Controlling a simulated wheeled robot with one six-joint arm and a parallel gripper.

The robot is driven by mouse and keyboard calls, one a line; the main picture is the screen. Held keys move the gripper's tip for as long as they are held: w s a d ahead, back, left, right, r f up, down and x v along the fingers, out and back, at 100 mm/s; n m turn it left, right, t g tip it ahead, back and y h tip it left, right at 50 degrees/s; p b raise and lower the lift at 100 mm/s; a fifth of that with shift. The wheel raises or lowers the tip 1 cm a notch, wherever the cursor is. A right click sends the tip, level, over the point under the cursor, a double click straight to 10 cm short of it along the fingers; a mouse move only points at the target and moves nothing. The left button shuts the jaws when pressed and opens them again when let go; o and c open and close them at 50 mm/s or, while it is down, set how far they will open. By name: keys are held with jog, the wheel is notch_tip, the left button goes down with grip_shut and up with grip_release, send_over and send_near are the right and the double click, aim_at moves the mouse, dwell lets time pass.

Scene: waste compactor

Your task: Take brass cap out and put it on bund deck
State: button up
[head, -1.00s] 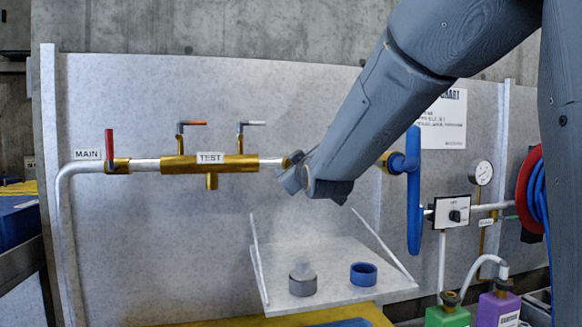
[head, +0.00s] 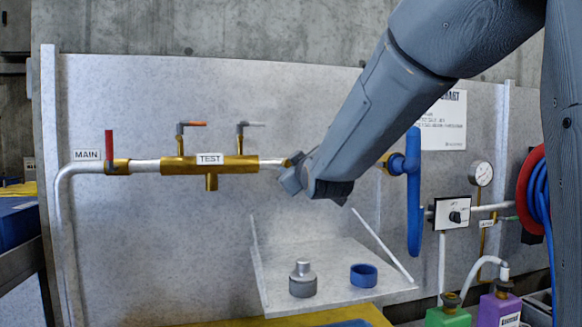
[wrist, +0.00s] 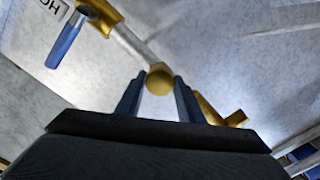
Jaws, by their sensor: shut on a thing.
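The brass cap (wrist: 159,77) shows as a round brass piece between my fingertips in the wrist view, in line with the end of a silver pipe. My gripper (wrist: 158,88) is shut on it. In the head view my gripper (head: 292,178) is at the right end of the TEST pipe (head: 272,163), with a little brass (head: 297,158) showing beside it. My wrist hides most of the cap there. A yellow surface (head: 345,312) below the shelf may be the bund deck; only its edge shows.
A grey shelf (head: 330,262) below my gripper holds a grey cup with a grey plug (head: 302,280) and a blue ring (head: 363,275). A blue-handled valve (head: 413,190) stands to the right. Green (head: 447,316) and purple (head: 498,308) containers stand at lower right.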

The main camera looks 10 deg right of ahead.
jog(key=n, duration=0.3)
jog(key=shift+n, duration=0.4)
jog(key=n+b, duration=0.1)
jog(key=n, duration=0.4)
jog(key=n, duration=0.5)
dwell(0.3)
jog(key=shift+n, duration=0.3)
jog(key=n+b, duration=0.1)
jog(key=n, duration=0.3)
jog(key=shift+n, duration=0.4)
